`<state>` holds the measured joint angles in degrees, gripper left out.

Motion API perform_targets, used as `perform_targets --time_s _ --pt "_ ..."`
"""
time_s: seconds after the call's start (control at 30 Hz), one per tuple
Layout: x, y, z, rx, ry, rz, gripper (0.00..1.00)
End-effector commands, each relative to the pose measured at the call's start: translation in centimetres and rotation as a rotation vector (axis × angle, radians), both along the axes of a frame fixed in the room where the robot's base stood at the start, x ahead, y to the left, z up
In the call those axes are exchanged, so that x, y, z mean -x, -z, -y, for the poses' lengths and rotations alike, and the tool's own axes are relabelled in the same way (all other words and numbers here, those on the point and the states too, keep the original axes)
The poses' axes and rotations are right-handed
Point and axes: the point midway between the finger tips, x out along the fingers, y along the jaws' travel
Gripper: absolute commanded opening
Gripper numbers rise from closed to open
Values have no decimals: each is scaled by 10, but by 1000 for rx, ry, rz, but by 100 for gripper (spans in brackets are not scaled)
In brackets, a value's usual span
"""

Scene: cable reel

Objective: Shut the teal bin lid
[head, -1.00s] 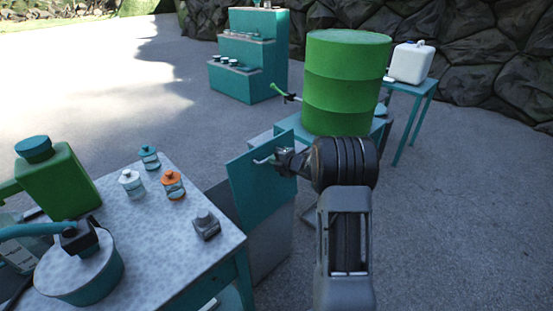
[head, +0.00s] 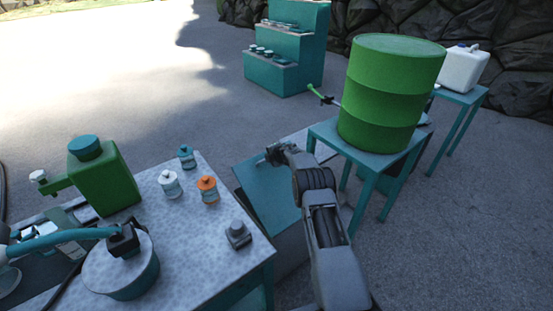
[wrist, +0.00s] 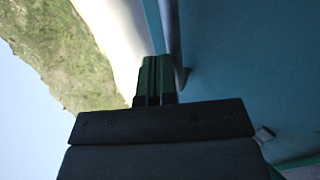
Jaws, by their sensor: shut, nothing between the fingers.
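The teal bin lid (head: 268,196) lies at a low slant, close to flat, over the grey bin (head: 290,247) beside the speckled table. I cannot tell whether it sits flush on the rim; my arm and the table hide parts of the bin. My gripper (head: 272,155) is shut and empty at the lid's far edge. In the wrist view, the shut fingers (wrist: 153,78) are right beside a broad teal surface, the lid (wrist: 240,70); whether they touch it is unclear.
The speckled table (head: 205,235) on the left holds several small jars, a green jug (head: 105,180) and a lidded pot (head: 120,270). A green drum (head: 392,95) stands on a teal stand (head: 335,135) right of the bin. Open paving lies behind.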

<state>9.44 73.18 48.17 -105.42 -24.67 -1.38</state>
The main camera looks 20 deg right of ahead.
Motion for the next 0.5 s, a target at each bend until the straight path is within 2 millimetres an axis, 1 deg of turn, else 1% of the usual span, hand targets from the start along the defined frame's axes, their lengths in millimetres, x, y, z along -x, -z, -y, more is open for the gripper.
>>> perform_targets --time_s 0.03,0.1,0.3,0.5 --pt "-5 16 -2 1 -1 2 0" --pt "-10 24 -3 1 0 4 0" --pt "-23 42 -5 0 4 3 0" --pt "-31 53 -6 -1 9 2 0"
